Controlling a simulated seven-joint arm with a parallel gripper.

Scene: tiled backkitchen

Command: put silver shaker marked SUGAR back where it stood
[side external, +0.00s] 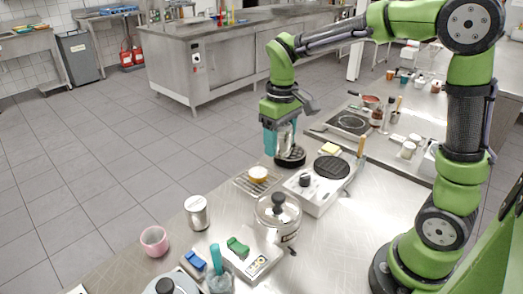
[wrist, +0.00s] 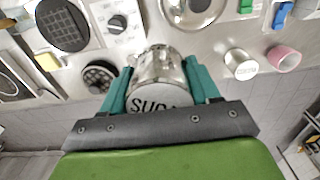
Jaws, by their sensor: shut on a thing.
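The silver shaker (wrist: 160,72) is between the teal fingers of my gripper (wrist: 159,66) in the wrist view, with the letters "SUGA" readable and the rest hidden. My gripper (side external: 281,137) is shut on it. In the side view the shaker (side external: 284,137) is partly hidden by the fingers and appears roughly upright, just in front of or above a black round ribbed piece (side external: 290,157). I cannot tell whether its base touches anything.
A second silver shaker (side external: 197,212) stands left, near a pink cup (side external: 154,241). A wire rack (side external: 243,185) with bread, a hot plate unit (side external: 318,192) and a lidded pot (side external: 279,217) crowd the counter. Bare steel (side external: 345,228) lies right of the pot.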

